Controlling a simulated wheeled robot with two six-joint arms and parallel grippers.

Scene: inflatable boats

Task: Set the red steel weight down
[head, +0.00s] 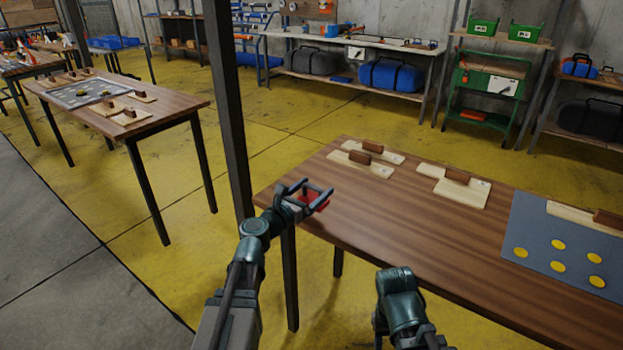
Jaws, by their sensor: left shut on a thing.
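My left gripper (312,194) is shut on the red steel weight (320,204). The weight is small and partly hidden by the gripper fingers. It shows over the near left end of the brown wooden table (395,228); I cannot tell whether it touches the tabletop. My right arm shows at the bottom middle in front of the table, but its gripper does not show.
Pale boards with brown blocks (372,146) (457,175) lie along the table's far side. A grey-blue sheet with several yellow discs (565,236) covers the right part. The middle tabletop is bare. A dark post (226,100) stands left of the table.

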